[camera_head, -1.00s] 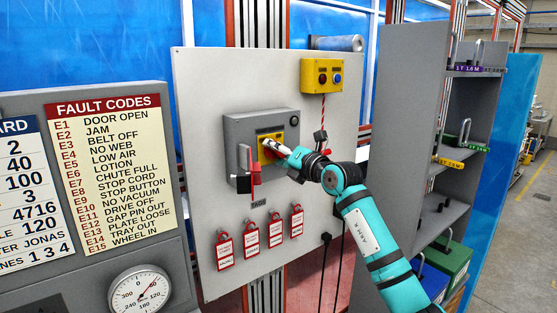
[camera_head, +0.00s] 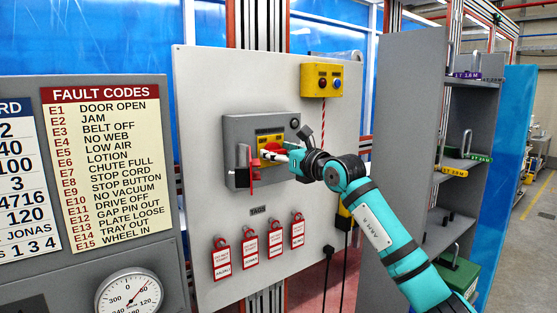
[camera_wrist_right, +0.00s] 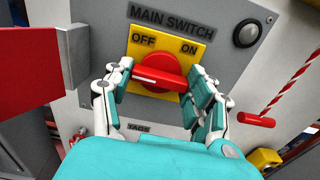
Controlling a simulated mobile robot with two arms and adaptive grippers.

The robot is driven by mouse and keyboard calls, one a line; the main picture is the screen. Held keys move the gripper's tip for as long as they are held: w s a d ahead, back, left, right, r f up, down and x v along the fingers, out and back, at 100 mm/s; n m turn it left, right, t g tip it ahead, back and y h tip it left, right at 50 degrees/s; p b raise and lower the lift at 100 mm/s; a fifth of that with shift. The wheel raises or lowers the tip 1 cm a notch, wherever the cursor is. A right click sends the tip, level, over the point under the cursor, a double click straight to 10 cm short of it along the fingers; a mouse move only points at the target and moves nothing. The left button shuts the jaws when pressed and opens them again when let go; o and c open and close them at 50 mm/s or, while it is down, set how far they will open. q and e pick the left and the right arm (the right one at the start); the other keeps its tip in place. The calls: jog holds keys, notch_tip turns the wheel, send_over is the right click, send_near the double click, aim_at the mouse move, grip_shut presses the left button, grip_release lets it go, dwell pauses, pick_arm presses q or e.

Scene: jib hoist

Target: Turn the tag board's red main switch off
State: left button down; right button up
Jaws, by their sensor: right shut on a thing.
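The main switch is a red knob (camera_wrist_right: 158,72) on a yellow plate (camera_head: 270,137) marked OFF at left and ON at right, fixed to a grey switch box (camera_head: 237,133). In the right wrist view the knob's grip bar, with a white line, lies nearly crosswise, its right end slightly lower. My right gripper (camera_wrist_right: 161,88) is shut on the knob, a finger on each side. The head view shows the red knob (camera_head: 271,147) just above the fingers (camera_head: 278,157), which partly hide it. My left gripper is not in view.
A red part with a grey shackle (camera_head: 247,170) sticks out at the box's left. Several red tags (camera_head: 249,245) hang below. A yellow button box (camera_head: 321,80) with a red cord is above right. A grey shelf (camera_head: 395,130) stands right of the board.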

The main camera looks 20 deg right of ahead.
jog(key=shift+f+n, duration=0.15)
jog(key=shift+n, duration=0.15)
jog(key=o, duration=1.2)
jog(key=v, duration=1.2)
